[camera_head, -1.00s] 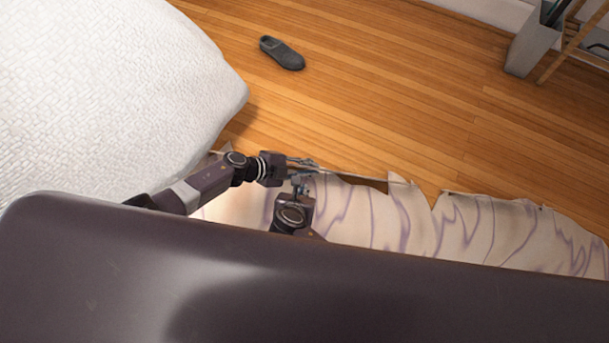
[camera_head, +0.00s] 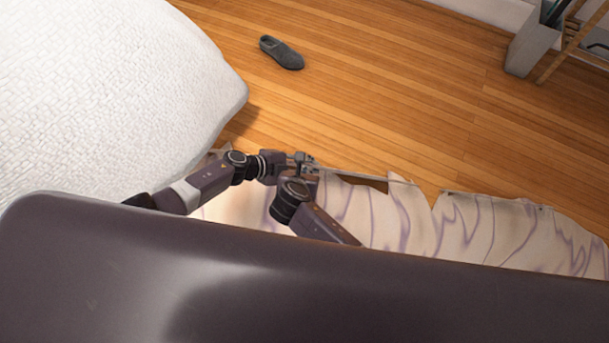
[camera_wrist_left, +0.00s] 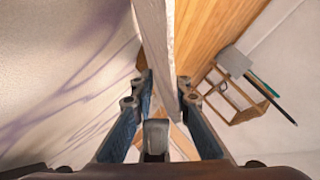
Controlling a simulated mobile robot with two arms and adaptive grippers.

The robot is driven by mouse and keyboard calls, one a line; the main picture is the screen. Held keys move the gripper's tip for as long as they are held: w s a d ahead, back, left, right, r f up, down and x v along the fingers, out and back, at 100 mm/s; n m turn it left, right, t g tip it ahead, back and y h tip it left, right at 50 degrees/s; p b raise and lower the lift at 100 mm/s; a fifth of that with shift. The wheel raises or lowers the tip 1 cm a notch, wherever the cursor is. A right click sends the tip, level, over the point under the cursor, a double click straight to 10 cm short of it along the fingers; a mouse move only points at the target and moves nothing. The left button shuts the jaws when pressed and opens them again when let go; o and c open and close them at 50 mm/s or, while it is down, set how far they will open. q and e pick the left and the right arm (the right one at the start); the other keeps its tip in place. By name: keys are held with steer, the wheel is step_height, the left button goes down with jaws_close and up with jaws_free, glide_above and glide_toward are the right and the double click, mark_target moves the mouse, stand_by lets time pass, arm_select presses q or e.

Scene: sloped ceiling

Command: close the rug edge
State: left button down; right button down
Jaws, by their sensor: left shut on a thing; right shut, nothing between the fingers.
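The rug (camera_head: 480,228) is cream with purple veins and lies along the lower part of the head view. Its far edge is ragged and partly raised. My left gripper (camera_head: 312,166) is at this edge, left of the picture's middle. In the left wrist view, the left gripper (camera_wrist_left: 163,92) is shut on the rug edge (camera_wrist_left: 155,40), a thin pale strip running between its two blue fingers. My right gripper (camera_head: 302,160) is close beside the left one at the edge. It is shut and empty, and its fingers are small and partly overlapped by the left gripper.
A white textured bed or cushion (camera_head: 110,90) fills the upper left. A dark slipper (camera_head: 281,52) lies on the wooden floor (camera_head: 390,100). A grey bin (camera_head: 530,48) and a wooden rack (camera_head: 562,45) stand at the upper right. The floor beyond the rug is otherwise clear.

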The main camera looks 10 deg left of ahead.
arm_select(q)
steer(key=c, duration=2.2)
jaws_free()
steer(key=shift+w+d+r, duration=0.25)
steer(key=shift+d, duration=0.1)
steer(key=shift+o, duration=0.2)
steer(key=shift+s+f, duration=0.1)
steer(key=shift+f, duration=0.05)
steer(key=shift+s+a, duration=0.1)
steer(key=shift+a, duration=0.05)
steer(key=shift+a+f, duration=0.1)
